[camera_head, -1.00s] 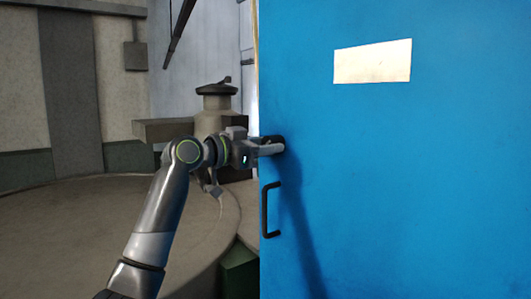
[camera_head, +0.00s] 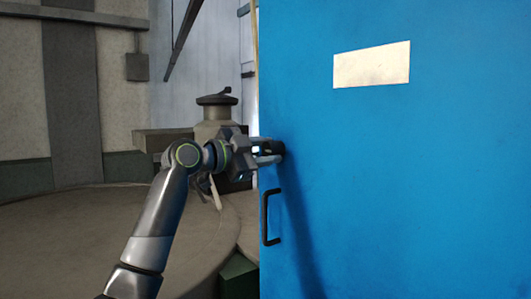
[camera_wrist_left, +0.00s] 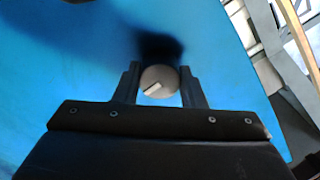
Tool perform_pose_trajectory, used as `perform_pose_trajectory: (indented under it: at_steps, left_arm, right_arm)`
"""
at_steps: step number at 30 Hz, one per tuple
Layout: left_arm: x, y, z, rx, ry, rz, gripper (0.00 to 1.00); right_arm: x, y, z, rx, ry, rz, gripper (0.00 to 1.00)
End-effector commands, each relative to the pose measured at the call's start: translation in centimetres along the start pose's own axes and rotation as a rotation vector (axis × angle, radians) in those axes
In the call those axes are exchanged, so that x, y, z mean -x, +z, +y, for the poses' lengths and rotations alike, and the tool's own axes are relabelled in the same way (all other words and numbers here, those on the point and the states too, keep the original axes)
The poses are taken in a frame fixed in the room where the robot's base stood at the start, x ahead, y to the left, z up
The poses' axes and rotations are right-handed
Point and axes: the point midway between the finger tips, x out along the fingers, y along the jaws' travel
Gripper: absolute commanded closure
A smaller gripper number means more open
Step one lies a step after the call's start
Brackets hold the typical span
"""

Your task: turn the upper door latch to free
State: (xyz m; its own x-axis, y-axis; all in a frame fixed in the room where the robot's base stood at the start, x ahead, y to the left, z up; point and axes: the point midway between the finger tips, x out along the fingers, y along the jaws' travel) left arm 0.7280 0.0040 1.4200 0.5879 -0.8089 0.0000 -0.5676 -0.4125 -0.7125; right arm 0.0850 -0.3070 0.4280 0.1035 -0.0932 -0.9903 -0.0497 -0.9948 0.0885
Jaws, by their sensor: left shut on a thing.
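The blue door (camera_head: 410,190) fills the right of the head view. My palm hides the lower part of that view. My right gripper is in neither view.
A black pull handle (camera_head: 265,217) is on the door just below the latch. A blank pale plate (camera_head: 372,65) is higher up. Left of the door are a large round platform (camera_head: 60,240) and a squat grey fixture (camera_head: 217,105) behind my wrist.

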Motion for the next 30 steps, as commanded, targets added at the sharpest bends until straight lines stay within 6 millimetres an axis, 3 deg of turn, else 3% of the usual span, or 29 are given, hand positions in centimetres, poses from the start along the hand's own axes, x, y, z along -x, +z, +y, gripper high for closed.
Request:
perform_pose_trajectory:
  at_steps: [12,13,18,30]
  left_arm:
    - [-0.01,0.06,0.06,-0.009,0.001,-0.001,0.86]
    - [-0.01,0.06,0.06,-0.009,0.002,-0.001,0.62]
    - [-0.01,0.04,0.04,-0.009,0.001,-0.001,0.41]
    - [0.85,0.12,0.05,-0.010,-0.002,0.001,0.41]
  right_arm:
    - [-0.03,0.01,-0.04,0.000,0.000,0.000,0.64]
    - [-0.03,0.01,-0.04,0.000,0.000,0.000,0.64]
    - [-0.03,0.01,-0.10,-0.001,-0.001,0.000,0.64]
    - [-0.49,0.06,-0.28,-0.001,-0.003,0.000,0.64]
